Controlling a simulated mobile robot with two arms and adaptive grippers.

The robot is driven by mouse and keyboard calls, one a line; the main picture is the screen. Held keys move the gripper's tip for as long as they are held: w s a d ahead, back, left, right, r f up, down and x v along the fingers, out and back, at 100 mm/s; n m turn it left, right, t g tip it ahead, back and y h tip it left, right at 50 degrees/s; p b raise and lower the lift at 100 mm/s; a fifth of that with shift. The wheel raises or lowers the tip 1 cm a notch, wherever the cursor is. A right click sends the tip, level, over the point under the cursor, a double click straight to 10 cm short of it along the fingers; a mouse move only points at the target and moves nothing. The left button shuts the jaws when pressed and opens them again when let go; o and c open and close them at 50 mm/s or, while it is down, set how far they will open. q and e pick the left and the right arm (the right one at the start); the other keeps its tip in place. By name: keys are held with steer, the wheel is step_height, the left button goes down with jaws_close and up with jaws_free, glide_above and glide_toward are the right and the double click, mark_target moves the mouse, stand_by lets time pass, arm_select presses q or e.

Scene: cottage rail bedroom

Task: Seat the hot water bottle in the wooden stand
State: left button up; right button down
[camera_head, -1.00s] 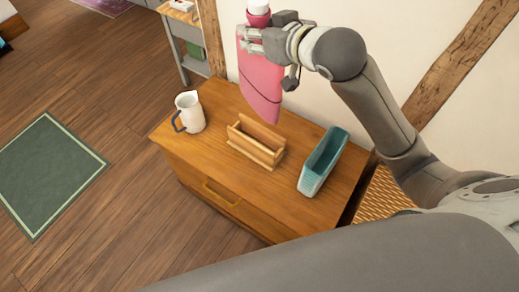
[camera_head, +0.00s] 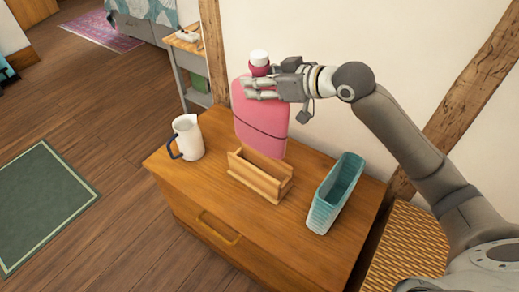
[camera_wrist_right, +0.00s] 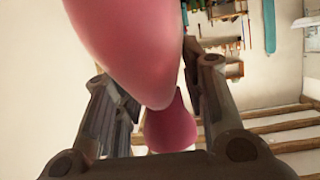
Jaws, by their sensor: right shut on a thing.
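The pink hot water bottle (camera_head: 262,118) hangs upright, its white cap and dark red neck at the top. My right gripper (camera_head: 262,88) is shut on it just below the neck. In the right wrist view the bottle (camera_wrist_right: 130,40) fills the upper middle, between the fingers of my right gripper (camera_wrist_right: 158,110). The wooden stand (camera_head: 258,178), an open slotted box, sits on the dresser. In the head view the bottle's lower edge shows just behind and above the stand; it does not appear to be in the slot. My left gripper is not in view.
The wooden dresser (camera_head: 225,205) carries a white jug (camera_head: 187,138) with a blue handle left of the stand and a teal basket (camera_head: 335,195) to its right. The wall (camera_head: 330,30) stands close behind. A wicker item (camera_head: 405,250) is beside the dresser.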

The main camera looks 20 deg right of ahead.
mark_target(287, 134)
step_height(287, 134, down, 10)
steer(key=shift+r+b, duration=0.1)
steer(key=shift+b, duration=1)
steer(key=shift+f+b, duration=0.5)
steer(key=shift+f, duration=1.7)
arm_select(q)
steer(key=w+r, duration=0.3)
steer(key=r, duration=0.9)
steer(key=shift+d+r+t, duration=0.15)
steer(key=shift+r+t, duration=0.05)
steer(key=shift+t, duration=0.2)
arm_select(e)
steer(key=shift+f, duration=0.5)
steer(key=c, duration=0.9)
jaws_free()
steer(key=shift+f, duration=0.2)
steer(key=shift+s+r, duration=0.1)
steer(key=shift+s+d+r, duration=0.1)
steer(key=shift+s+d, duration=0.1)
steer(key=p+v, duration=0.1)
steer(key=v, duration=0.8)
steer(key=shift+s+d, duration=0.25)
steer(key=shift+s, duration=0.05)
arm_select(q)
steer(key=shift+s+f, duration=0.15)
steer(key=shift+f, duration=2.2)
arm_select(e)
steer(key=shift+v, duration=0.85)
